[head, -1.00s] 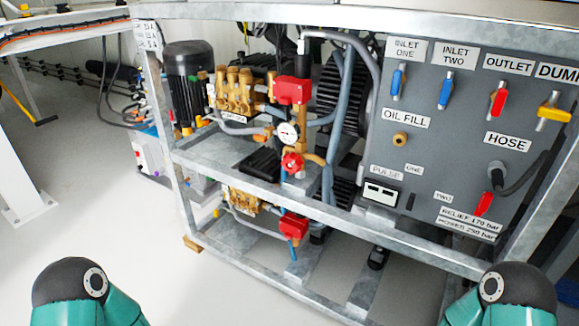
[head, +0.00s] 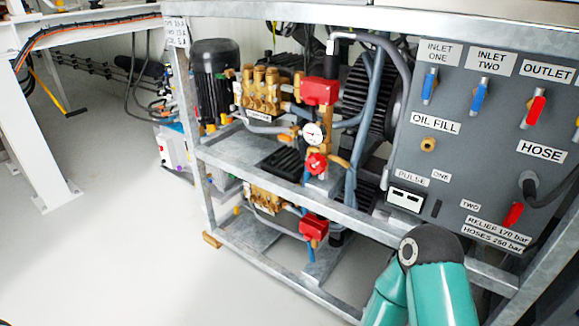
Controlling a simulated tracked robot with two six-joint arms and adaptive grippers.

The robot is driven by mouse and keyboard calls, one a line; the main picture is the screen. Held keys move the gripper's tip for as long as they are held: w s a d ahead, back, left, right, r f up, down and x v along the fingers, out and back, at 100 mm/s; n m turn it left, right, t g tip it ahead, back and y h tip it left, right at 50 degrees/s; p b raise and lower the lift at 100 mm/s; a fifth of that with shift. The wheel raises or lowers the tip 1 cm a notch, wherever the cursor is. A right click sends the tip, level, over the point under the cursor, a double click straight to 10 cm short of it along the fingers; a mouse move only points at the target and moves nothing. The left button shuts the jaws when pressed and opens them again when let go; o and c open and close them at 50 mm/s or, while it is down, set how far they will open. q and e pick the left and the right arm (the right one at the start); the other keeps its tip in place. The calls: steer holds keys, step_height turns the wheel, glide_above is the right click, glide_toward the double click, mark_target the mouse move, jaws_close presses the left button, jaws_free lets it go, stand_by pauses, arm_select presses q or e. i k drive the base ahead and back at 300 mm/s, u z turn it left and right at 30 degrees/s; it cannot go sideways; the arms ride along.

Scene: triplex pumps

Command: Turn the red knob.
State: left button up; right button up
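The red knob (head: 316,163) is a small red handwheel on the brass valve assembly, just below a round white pressure gauge (head: 312,133). It sits inside the metal pump frame, behind the middle rail, and is fully visible. One of my arms shows at the bottom right as a dark joint and teal links, well below and right of the knob. Neither gripper is in view, so nothing is seen touching the knob.
The galvanised frame rail (head: 285,187) runs in front of the pumps. A grey panel (head: 450,150) with blue and red levers stands right of the knob. Red blocks (head: 320,91) sit above and below it. The pale floor (head: 130,250) at left is clear.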

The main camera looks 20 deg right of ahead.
mark_target(316, 164)
steer(key=z, duration=0.05)
steer(key=k, duration=1)
steer(key=z, duration=0.45)
steer(key=i, duration=1)
